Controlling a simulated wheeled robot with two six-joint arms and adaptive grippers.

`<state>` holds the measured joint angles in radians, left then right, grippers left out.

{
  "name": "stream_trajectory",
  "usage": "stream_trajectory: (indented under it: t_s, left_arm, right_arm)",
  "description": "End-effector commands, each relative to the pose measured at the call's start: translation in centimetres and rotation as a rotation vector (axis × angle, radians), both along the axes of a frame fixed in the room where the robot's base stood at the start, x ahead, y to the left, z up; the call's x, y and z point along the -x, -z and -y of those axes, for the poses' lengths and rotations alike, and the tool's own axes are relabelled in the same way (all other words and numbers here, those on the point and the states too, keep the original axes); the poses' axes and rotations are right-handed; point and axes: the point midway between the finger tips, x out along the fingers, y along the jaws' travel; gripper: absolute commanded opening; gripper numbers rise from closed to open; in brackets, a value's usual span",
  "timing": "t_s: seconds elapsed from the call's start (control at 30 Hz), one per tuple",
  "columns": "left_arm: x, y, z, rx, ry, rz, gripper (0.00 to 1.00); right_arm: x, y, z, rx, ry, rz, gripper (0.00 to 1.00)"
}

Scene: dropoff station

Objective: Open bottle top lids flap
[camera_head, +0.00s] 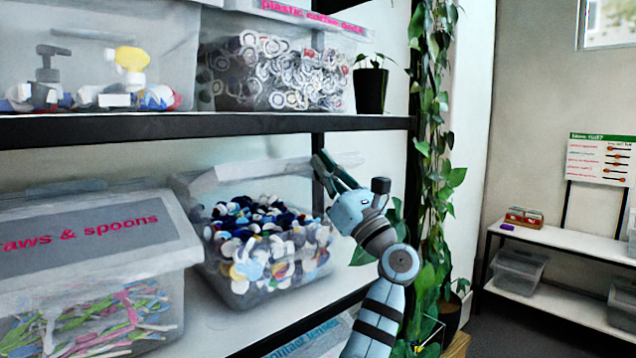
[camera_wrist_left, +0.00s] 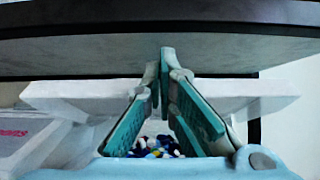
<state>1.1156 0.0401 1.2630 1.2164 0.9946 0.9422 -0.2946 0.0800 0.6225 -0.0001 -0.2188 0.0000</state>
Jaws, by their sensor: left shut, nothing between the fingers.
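The clear bin of bottle tops (camera_head: 262,288) stands on the middle shelf, full of white, blue and orange caps (camera_head: 262,240). In the left wrist view the fingertips (camera_wrist_left: 164,60) meet just under the shelf above. A white flap spreads to the left (camera_wrist_left: 62,97) and another to the right (camera_wrist_left: 255,92), with caps (camera_wrist_left: 156,146) seen between the fingers. Contact with a flap cannot be told.
The upper shelf edge (camera_head: 200,126) is close above the gripper. A straws and spoons bin (camera_head: 90,265) stands at left. Bins of sprayers and other plastics sit above. A hanging plant (camera_head: 428,120) and post are close to the right of my arm.

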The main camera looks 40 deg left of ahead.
Motion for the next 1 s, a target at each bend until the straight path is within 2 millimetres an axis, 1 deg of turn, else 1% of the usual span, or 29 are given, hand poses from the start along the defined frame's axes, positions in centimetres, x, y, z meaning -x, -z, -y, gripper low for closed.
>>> stream_trajectory:
  t_s: [0.03,0.1,0.23,0.73,0.87,1.0]
  left_arm:
    - [0.0,-0.6,-0.1,0.000,-0.002,0.000,0.00]
    - [0.1,-1.0,-0.3,-0.001,-0.004,0.000,0.00]
    - [0.1,-1.4,-0.6,-0.001,-0.004,0.001,0.00]
    - [0.1,-1.5,-0.6,0.000,-0.004,0.000,0.00]
    - [0.3,-1.4,0.6,0.000,-0.004,0.000,0.00]
    - [0.9,-1.4,3.6,0.001,-0.009,0.001,0.00]
  right_arm:
    - [0.3,-0.3,0.0,0.000,0.000,-0.005,0.65]
    - [0.6,-0.4,0.0,0.000,0.000,-0.011,0.65]
    - [0.9,-0.6,0.0,0.000,0.000,-0.015,0.65]
    - [0.6,-0.6,0.0,0.000,0.001,-0.009,0.65]
    - [0.5,-0.3,0.0,0.000,0.001,-0.008,0.65]
    - [0.5,0.3,0.0,0.000,0.001,-0.008,0.65]
